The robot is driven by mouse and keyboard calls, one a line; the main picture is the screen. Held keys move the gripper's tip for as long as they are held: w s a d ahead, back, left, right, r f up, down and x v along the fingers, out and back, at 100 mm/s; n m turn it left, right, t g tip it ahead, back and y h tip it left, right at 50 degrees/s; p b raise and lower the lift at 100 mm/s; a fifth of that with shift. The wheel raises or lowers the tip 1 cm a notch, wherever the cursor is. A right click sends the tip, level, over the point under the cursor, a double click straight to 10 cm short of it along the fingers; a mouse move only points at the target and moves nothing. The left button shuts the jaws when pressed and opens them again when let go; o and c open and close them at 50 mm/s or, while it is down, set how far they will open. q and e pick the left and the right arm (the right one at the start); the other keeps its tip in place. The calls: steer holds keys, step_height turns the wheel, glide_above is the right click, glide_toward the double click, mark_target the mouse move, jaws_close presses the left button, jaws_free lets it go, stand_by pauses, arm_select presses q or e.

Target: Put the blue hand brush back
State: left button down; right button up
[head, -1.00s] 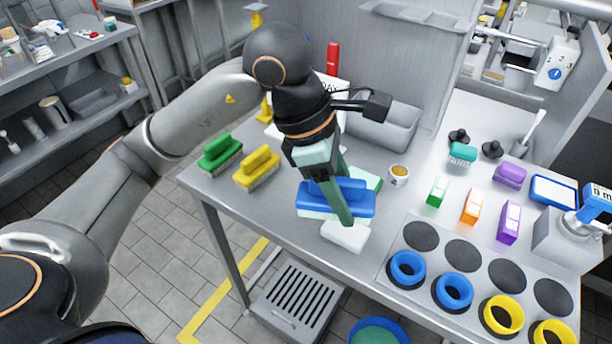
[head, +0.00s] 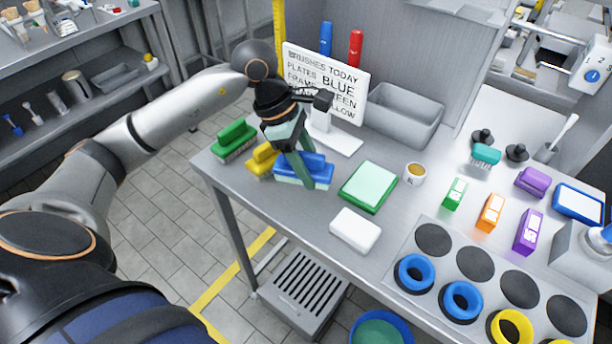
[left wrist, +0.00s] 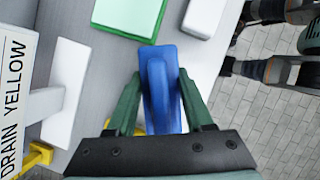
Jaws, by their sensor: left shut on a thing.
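The blue hand brush (head: 316,167) is between the green fingers of my left gripper (head: 304,170), which is shut on its handle. In the left wrist view the brush's blue back and raised handle (left wrist: 157,88) sit between both fingers. In the head view the brush is low over the left part of the steel table, right beside the yellow brush (head: 262,160). The green brush (head: 234,139) stands further left. I cannot tell whether the blue brush touches the table. A finger covers part of it.
A sign (head: 325,80) reading "BRUSHES TODAY, PLATES BLUE" stands behind the brush. A green tray with a pale top (head: 368,186) and a white block (head: 355,230) lie to the right. A grey bin (head: 403,113) is at the back. Some bare table lies between brush and tray.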

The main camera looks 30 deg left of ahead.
arm_select(q)
steer(key=shift+w+a+f, duration=0.1)
steer(key=shift+a+f, duration=0.1)
steer(key=shift+f, duration=0.05)
steer(key=f, duration=0.3)
steer(key=shift+w+a+f, duration=0.1)
steer(key=shift+a, duration=0.2)
steer(key=shift+f, duration=0.3)
steer(key=shift+f, duration=0.2)
steer(key=shift+c, duration=1.4)
jaws_free()
steer(key=shift+r, duration=0.1)
steer(key=v, duration=1.2)
steer(key=shift+r, duration=0.15)
